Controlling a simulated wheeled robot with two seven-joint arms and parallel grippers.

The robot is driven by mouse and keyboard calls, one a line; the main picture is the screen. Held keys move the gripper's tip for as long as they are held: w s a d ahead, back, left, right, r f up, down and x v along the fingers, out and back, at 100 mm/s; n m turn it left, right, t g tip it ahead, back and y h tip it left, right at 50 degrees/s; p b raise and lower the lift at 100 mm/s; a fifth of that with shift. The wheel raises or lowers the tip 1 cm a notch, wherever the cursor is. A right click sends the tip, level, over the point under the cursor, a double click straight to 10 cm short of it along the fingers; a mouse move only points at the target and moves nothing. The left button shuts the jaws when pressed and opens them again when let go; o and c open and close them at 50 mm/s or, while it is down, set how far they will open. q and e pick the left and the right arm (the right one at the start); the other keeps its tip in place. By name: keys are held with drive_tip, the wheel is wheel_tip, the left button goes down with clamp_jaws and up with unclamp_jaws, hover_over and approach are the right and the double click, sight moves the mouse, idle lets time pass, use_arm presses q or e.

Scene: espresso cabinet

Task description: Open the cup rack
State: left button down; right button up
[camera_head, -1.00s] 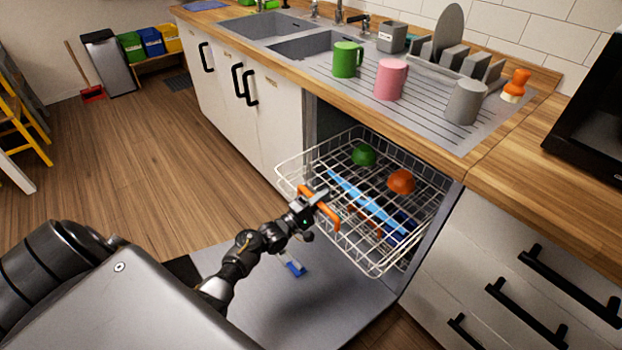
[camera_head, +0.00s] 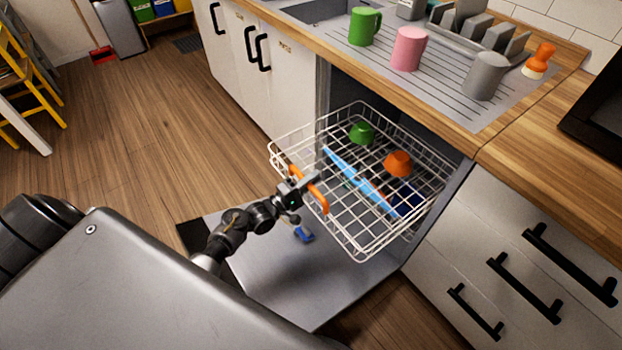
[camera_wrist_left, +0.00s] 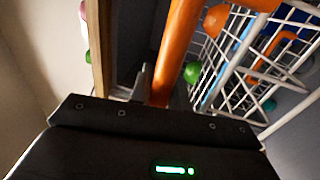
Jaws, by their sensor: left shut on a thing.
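The cup rack is a white wire basket (camera_head: 359,258) that stands well out of the dishwasher opening under the counter. An orange handle (camera_head: 323,203) runs along its front side. My left gripper (camera_head: 312,184) is shut on this handle near its middle. The orange handle (camera_wrist_left: 177,50) also shows in the left wrist view, running up from between the fingers. In the rack lie a green bowl (camera_head: 362,132), an orange bowl (camera_head: 398,163) and a long blue item (camera_head: 350,174). The right gripper does not show.
The dishwasher door (camera_head: 290,280) lies folded down below the rack. A blue item (camera_head: 303,234) shows beneath the rack's front. Drawers with black handles (camera_head: 524,291) stand at the right. Mugs stand on the drainer (camera_head: 440,95) above. The wooden floor (camera_head: 150,140) at left is clear.

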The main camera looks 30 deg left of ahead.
use_arm(q)
drive_tip(key=c, duration=1.3)
unclamp_jaws()
drive_tip(key=v, duration=1.1)
drive_tip(key=shift+d, duration=0.1)
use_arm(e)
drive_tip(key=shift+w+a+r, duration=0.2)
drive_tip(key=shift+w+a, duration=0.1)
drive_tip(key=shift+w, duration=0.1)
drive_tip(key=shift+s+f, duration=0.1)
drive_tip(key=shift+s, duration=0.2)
